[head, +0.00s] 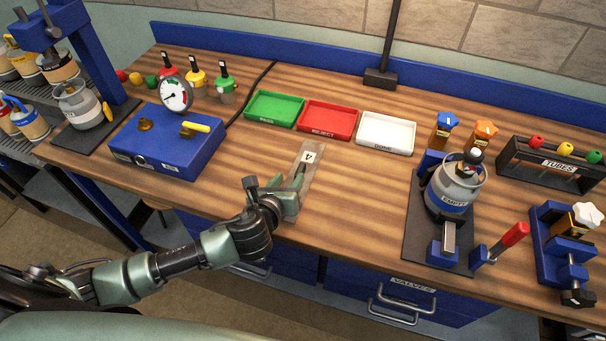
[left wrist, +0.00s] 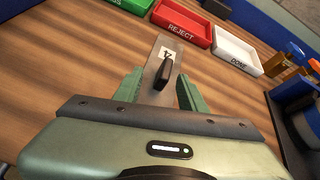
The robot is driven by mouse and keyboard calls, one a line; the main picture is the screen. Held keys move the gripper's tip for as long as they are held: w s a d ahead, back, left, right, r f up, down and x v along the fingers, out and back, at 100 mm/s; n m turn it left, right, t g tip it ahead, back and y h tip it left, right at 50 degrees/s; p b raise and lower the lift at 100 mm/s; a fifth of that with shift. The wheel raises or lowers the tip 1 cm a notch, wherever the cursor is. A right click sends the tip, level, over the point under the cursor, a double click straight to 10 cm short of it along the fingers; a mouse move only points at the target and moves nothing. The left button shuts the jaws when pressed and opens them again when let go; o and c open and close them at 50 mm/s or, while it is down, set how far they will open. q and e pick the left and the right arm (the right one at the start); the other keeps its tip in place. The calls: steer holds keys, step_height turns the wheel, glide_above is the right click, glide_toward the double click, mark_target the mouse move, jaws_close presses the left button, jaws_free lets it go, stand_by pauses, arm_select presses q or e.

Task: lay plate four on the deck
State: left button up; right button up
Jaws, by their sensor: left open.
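Plate four (head: 311,154) is a narrow grey plate marked "4" with a black upright handle, lying on the wooden bench (head: 340,205). The left wrist view shows the plate (left wrist: 175,49) and its black handle (left wrist: 165,72). My left gripper (head: 285,190) is over the near end of the plate. It is open, and in the left wrist view its green fingers (left wrist: 160,88) lie on either side of the handle, with gaps. The near part of the plate is hidden by the gripper. I cannot tell which surface is the deck. My right gripper is out of view.
Green (head: 274,107), red (head: 327,119) and white (head: 385,133) trays stand behind the plate. A blue gauge box (head: 165,150) is at the left. A grey cylinder (head: 455,185) marked "EMPTY" stands on a dark base at the right. Bare bench lies between plate and base.

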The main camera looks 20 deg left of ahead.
mark_target(300, 169)
arm_select(q)
steer(key=m, duration=0.3)
steer(key=shift+s+d+r+t, duration=0.1)
steer(key=shift+s+d+t, duration=0.15)
steer(key=shift+s+t, duration=0.05)
steer(key=shift+x, duration=0.95)
steer(key=shift+d+p+x, duration=0.2)
steer(key=shift+p+x, duration=0.15)
steer(key=shift+x, duration=1.15)
steer(key=shift+d+p+x, duration=0.15)
steer(key=shift+p+x, duration=0.15)
steer(key=shift+x, duration=1.2)
steer(key=shift+s, duration=0.1)
jaws_close()
